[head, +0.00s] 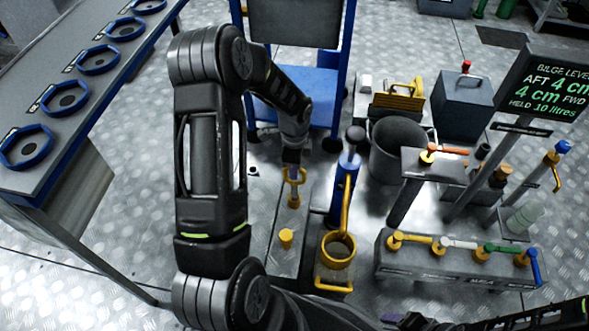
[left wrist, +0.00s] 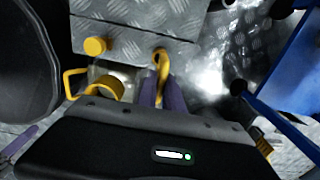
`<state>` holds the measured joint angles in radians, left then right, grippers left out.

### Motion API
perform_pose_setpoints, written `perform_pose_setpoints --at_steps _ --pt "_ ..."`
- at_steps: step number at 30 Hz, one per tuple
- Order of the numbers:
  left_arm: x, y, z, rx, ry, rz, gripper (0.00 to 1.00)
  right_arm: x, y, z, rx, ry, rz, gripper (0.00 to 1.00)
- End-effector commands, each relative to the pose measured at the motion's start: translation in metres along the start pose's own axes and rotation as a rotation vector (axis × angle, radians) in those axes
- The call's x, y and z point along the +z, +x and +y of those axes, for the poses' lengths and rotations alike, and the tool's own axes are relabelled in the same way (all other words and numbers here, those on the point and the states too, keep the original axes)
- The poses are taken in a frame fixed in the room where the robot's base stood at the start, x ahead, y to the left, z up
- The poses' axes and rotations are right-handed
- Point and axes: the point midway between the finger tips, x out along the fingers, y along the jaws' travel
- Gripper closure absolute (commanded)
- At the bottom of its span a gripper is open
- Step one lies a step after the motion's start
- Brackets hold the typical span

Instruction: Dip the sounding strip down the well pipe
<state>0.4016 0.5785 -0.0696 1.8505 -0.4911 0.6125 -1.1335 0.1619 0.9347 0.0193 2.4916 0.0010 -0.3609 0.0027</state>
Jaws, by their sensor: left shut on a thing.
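My left gripper (head: 293,162) points down and is shut on a yellow looped handle (head: 297,180), which I take to be the sounding strip's. In the left wrist view, the purple fingers (left wrist: 163,95) close around this yellow loop (left wrist: 161,62). A yellow fitting (head: 294,201) sits just below the loop on a long grey metal block (head: 288,262). A yellow knob (head: 286,238) stands nearer on the same block, and also shows in the left wrist view (left wrist: 95,46). I cannot tell which fitting is the well pipe, or how far any strip reaches down. My right gripper is barely seen, at the bottom edge.
Right of the block stand a blue cylinder (head: 346,190) with a yellow lever and a yellow ring cup (head: 338,250). A grey bucket (head: 398,150), a valve rack (head: 450,262) and a bilge level sign (head: 545,90) are further right. A blue cart (head: 305,95) stands behind.

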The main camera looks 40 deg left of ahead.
Motion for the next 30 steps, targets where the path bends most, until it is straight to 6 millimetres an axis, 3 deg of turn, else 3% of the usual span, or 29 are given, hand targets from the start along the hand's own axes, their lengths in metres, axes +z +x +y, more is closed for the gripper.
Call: perform_pose_setpoints --at_steps 30 --pt "0.0 -0.081 0.0 0.0 0.0 0.0 1.0 0.007 -0.059 -0.028 -0.008 -0.014 -0.018 0.33"
